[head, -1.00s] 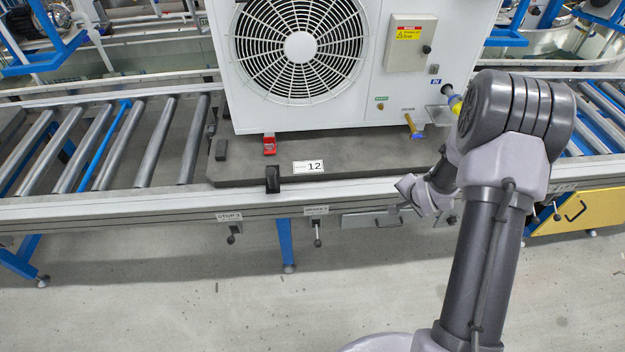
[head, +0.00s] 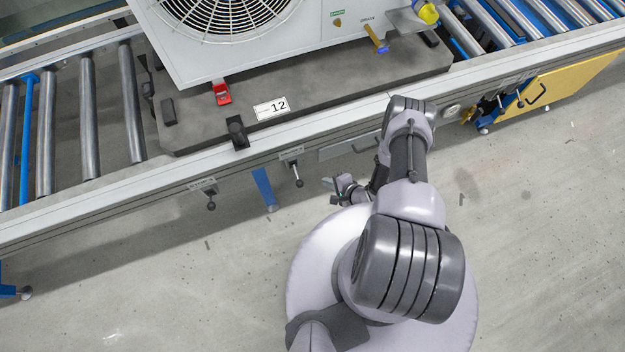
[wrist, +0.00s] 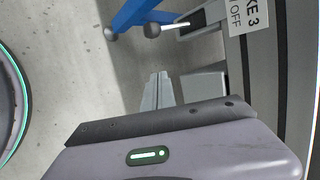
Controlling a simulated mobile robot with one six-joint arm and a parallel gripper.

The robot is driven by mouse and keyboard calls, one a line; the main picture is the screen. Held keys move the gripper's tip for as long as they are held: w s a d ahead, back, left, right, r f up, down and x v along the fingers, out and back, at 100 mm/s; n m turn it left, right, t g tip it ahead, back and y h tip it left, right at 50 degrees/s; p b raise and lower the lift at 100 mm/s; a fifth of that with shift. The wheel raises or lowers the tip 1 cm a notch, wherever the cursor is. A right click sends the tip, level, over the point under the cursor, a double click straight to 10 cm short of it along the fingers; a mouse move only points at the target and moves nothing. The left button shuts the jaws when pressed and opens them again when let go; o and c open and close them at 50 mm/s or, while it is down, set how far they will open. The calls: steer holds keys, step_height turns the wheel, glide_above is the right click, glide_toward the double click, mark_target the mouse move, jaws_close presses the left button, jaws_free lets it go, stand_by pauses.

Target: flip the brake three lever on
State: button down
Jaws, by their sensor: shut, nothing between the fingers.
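The brake three lever (head: 298,176) is a short rod with a dark ball knob on the front rail of the conveyor, pointing down and out from its bracket. In the wrist view its knob (wrist: 152,30) and pale rod show beside a label (wrist: 247,14) of which "KE 3" and "OFF" can be read. My gripper (head: 328,183) is just right of the lever in the head view, apart from it. In the wrist view my gripper's fingers (wrist: 158,84) are together and empty, with a gap of floor between their tips and the knob.
A similar lever (head: 211,200) sits further left on the rail. A grey pallet (head: 330,95) carries a white fan unit (head: 240,50) above. A blue stand leg (head: 264,188) is below the rail. The floor in front is clear.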

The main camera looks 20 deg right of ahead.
steer(key=w+a+f+b, duration=0.4)
steer(key=w+a+f, duration=0.1)
steer(key=a, duration=0.1)
steer(key=shift+b, duration=0.3)
